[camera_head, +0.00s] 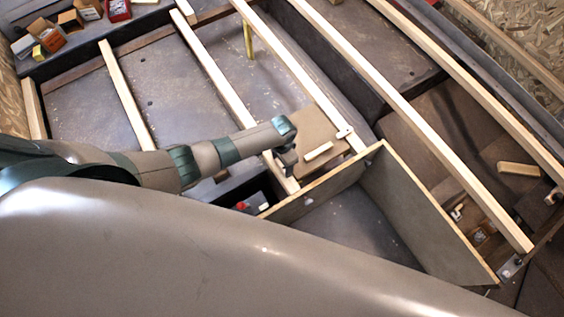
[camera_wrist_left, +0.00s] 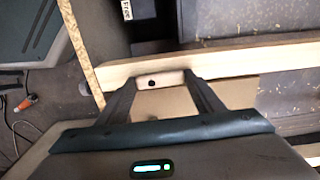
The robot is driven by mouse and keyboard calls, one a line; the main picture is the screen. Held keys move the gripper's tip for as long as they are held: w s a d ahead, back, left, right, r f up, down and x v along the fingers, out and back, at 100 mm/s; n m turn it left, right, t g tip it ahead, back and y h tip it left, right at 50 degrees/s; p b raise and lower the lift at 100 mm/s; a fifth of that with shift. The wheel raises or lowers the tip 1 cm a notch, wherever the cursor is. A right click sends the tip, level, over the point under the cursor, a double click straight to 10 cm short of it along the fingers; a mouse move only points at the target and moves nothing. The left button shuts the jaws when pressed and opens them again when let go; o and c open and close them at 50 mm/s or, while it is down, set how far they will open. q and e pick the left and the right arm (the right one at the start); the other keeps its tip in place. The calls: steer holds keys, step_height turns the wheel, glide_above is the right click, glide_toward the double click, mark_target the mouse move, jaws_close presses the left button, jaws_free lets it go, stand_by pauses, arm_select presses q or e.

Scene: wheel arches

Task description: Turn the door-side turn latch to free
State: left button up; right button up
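In the left wrist view, the turn latch (camera_wrist_left: 160,81) is a short pale wooden piece with a dark pivot screw, lying along a pale wooden slat (camera_wrist_left: 235,55). My left gripper (camera_wrist_left: 160,77) is open, with one finger at each end of the latch. I cannot tell whether the fingers touch it. A small "Free" label (camera_wrist_left: 126,10) shows above the slat. In the head view my left gripper (camera_head: 287,165) points down at the near end of a slat (camera_head: 222,84) and hides the latch. My right gripper is in neither view.
A brown panel (camera_head: 310,128) with a pale wooden bar (camera_head: 319,152) lies just right of my gripper. A wooden-edged partition (camera_head: 420,215) stands to its right. A red knob (camera_head: 240,206) sits below my arm. Several small boxes (camera_head: 47,38) stand at the back left.

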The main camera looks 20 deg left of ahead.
arm_select(q)
steer(key=o, duration=0.4)
steer(key=shift+r, duration=0.15)
steer(key=shift+r, duration=0.55)
step_height(320, 180, up, 7)
steer(key=shift+f+p, duration=0.2)
steer(key=shift+p, duration=0.3)
step_height(320, 180, up, 10)
steer(key=shift+f, duration=0.25)
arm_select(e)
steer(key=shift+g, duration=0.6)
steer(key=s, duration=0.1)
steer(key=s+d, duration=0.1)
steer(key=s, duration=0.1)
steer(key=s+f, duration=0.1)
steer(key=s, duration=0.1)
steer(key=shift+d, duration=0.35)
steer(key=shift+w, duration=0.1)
